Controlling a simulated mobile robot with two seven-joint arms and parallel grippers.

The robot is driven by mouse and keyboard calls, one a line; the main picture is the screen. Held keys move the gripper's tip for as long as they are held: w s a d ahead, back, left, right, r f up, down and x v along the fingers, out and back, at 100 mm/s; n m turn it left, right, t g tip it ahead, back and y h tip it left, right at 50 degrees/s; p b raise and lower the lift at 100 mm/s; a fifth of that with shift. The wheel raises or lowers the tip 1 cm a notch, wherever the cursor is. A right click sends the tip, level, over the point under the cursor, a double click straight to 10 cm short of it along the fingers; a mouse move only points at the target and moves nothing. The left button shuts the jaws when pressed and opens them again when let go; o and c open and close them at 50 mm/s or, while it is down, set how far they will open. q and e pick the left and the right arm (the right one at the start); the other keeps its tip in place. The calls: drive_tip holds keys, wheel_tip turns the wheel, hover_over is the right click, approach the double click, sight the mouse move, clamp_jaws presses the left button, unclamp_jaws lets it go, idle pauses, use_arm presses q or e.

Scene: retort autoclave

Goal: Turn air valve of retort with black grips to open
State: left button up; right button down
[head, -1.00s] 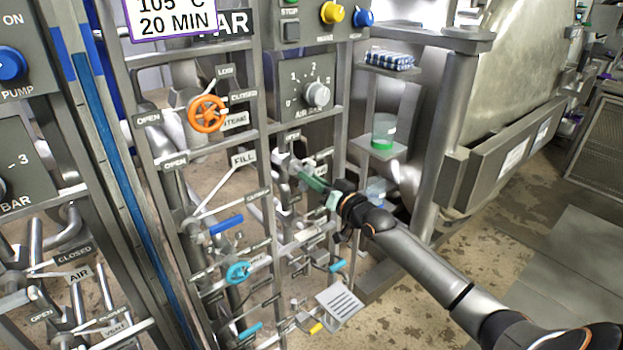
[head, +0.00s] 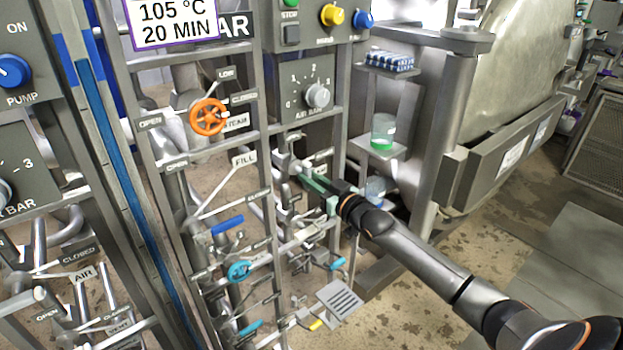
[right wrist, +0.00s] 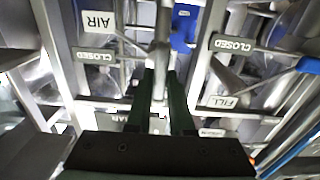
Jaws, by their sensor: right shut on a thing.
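My right gripper (head: 306,180) reaches in from the right, with its green fingers among the pipes and levers below the air gauge panel. In the right wrist view the two dark green fingers (right wrist: 163,88) are closed around a thin grey lever (right wrist: 161,58) in front of the pipework. An AIR label (right wrist: 99,22) and a CLOSED label (right wrist: 95,55) are left of the fingers there. The fingers hide part of the lever, and I cannot make out its grip colour. My left gripper is not in view.
A FILL label (right wrist: 222,101) and another CLOSED label (right wrist: 234,45) are right of the fingers. An orange handwheel (head: 208,117) and a blue-gripped lever (head: 228,224) are left of my gripper. A shelf with a green-banded jar (head: 383,133) stands close above my arm.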

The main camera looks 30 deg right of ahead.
drive_tip(key=c, duration=0.8)
unclamp_jaws()
drive_tip(key=shift+s, duration=0.1)
drive_tip(key=s+d+p, duration=0.1)
drive_tip(key=s, duration=1.1)
drive_tip(key=shift+s, duration=0.15)
